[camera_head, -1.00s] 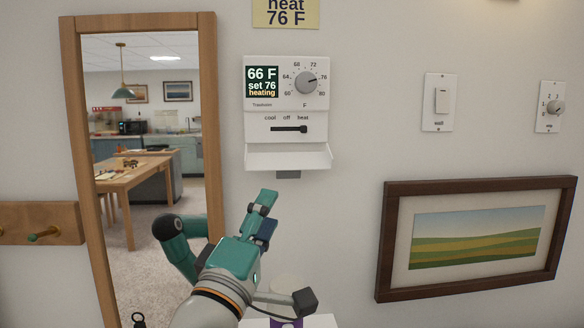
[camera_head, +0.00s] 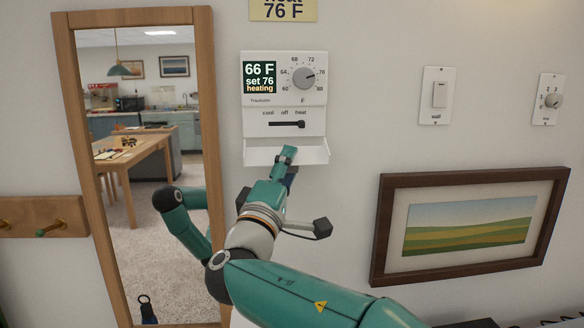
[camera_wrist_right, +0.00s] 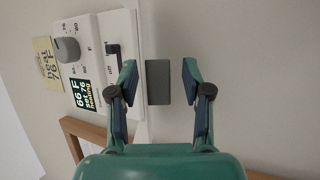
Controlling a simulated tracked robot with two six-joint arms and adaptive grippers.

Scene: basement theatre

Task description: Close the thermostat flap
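The white thermostat (camera_head: 312,98) is on the wall, its display reading 66 F, set 76, heating. Its lever points toward heat. The flap (camera_head: 256,156) at its bottom is folded down and open, sticking out like a shelf. My right gripper (camera_head: 288,154) is at the flap's underside, covering part of it. In the right wrist view, my right gripper (camera_wrist_right: 158,68) is open, with its fingers on either side of the flap's grey tab (camera_wrist_right: 158,84); gaps show on both sides. The tab is hidden behind the gripper in the head view. My left gripper is not in view.
A wooden-framed opening or mirror (camera_head: 68,120) stands left of the thermostat. A peg rail (camera_head: 22,218) is at far left. A framed landscape (camera_head: 470,228), a wall switch (camera_head: 437,96) and a small dial (camera_head: 550,100) are at right. A yellow note (camera_head: 284,10) hangs above.

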